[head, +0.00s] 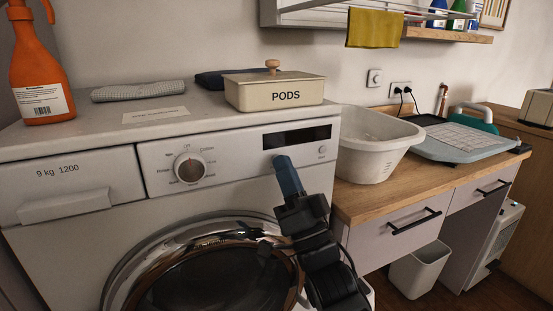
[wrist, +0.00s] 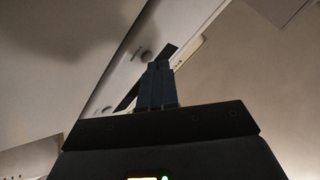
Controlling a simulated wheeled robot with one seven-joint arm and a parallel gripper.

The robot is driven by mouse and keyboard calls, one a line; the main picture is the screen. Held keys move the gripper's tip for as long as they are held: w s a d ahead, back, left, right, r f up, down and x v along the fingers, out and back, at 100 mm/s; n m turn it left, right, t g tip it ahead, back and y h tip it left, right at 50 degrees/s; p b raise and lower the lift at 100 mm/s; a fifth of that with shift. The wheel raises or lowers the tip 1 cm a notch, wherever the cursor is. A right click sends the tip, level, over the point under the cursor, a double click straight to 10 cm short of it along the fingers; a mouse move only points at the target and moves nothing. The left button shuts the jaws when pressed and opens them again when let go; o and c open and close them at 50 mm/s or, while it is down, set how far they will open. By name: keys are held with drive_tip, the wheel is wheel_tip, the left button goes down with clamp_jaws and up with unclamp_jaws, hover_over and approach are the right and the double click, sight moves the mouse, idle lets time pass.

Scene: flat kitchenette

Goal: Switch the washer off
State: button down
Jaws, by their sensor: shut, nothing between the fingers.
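The white washer (head: 235,170) stands at the left of the head view with its round door below. Its front panel has a program dial (head: 190,168) with a dark reddish face, a dark display (head: 297,137) and a small round button (head: 322,149) below the display's right end. My gripper (head: 281,160) is shut and empty, its blue fingers pointing up in front of the panel, between dial and button. Whether the tips touch the panel is unclear. In the wrist view the shut fingers (wrist: 158,66) cover part of the panel and its dark strip.
On the washer top stand an orange spray bottle (head: 40,70), a folded grey cloth (head: 138,91) and a PODS box (head: 274,91). A white basin (head: 374,145) sits on the wooden counter (head: 385,195) to the right. A white bin (head: 419,268) stands below.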

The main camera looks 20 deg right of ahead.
drive_tip(key=shift+s, duration=0.45)
drive_tip(key=shift+s+p, duration=0.9)
drive_tip(key=shift+s, duration=2.1)
